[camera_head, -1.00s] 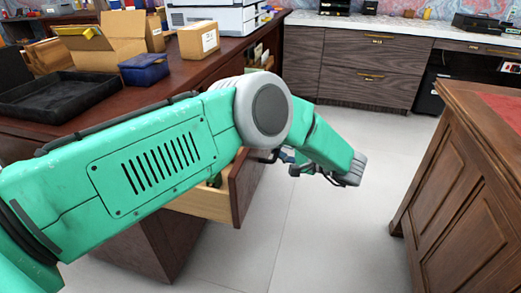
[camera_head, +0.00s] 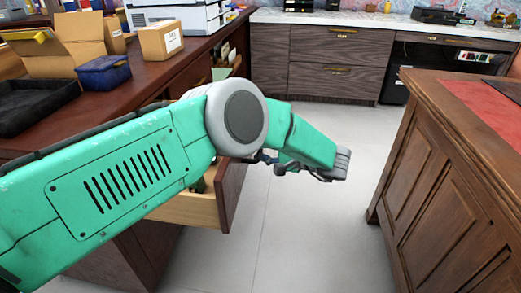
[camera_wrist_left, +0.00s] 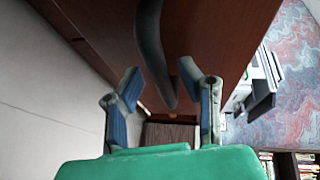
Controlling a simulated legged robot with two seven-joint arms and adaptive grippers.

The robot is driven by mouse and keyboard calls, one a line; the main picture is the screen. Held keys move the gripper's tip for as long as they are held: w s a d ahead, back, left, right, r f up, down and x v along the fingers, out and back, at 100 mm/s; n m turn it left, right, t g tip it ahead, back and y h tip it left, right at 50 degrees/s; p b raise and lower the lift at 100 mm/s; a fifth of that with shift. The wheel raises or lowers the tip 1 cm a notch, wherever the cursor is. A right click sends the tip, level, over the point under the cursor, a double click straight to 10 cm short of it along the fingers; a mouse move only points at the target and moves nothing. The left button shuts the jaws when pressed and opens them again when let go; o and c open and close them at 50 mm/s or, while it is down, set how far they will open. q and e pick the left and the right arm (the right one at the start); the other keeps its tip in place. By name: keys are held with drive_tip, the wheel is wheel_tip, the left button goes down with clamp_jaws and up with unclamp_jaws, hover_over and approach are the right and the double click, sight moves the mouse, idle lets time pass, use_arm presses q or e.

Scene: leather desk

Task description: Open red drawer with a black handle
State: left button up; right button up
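The reddish-brown drawer (camera_head: 231,192) stands pulled out of the dark wooden desk in the head view, showing a pale wood side (camera_head: 187,211). My green left arm covers much of it. My left gripper (camera_head: 263,157) is at the outer face of the drawer front, small and partly hidden. In the left wrist view, my left gripper (camera_wrist_left: 158,88) has its two blue-padded fingers apart. A dark curved handle (camera_wrist_left: 153,45) on the reddish front (camera_wrist_left: 215,35) reaches down between them, not clamped. My right gripper is not in view.
The desk top (camera_head: 125,105) holds a black tray (camera_head: 35,103), a blue box (camera_head: 104,72), cardboard boxes (camera_head: 161,41) and a printer (camera_head: 190,14). A wooden desk (camera_head: 455,185) stands at the right. Grey floor (camera_head: 310,225) lies clear between.

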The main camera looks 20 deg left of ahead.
use_arm(q)
drive_tip(key=shift+d+r, duration=0.1)
drive_tip(key=shift+d, duration=0.15)
drive_tip(key=v, duration=1.1)
drive_tip(key=shift+s+d, duration=0.1)
drive_tip(key=shift+d, duration=0.05)
